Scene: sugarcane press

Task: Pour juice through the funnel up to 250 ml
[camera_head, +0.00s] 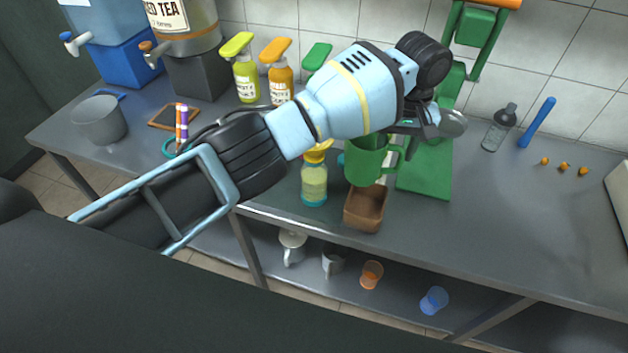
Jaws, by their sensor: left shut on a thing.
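A bottle (314,184) with pale yellow-green contents and a teal base stands near the table's front edge. A yellow funnel (318,154) sits at its top, partly hidden by my left arm. A green jug (366,168) is just right of the bottle, looking upright, its rim hidden under my wrist. My left gripper (424,122) is at the jug's handle side and is shut on the jug, though the contact itself is mostly hidden. The jug's contents and the bottle's fill mark cannot be read. My right gripper is not in view.
A brown box (364,212) stands below the jug. A green press (428,172) is behind. Pump bottles (245,78), drink dispensers (190,60) and a grey pot (99,121) are left. The table's right front is clear.

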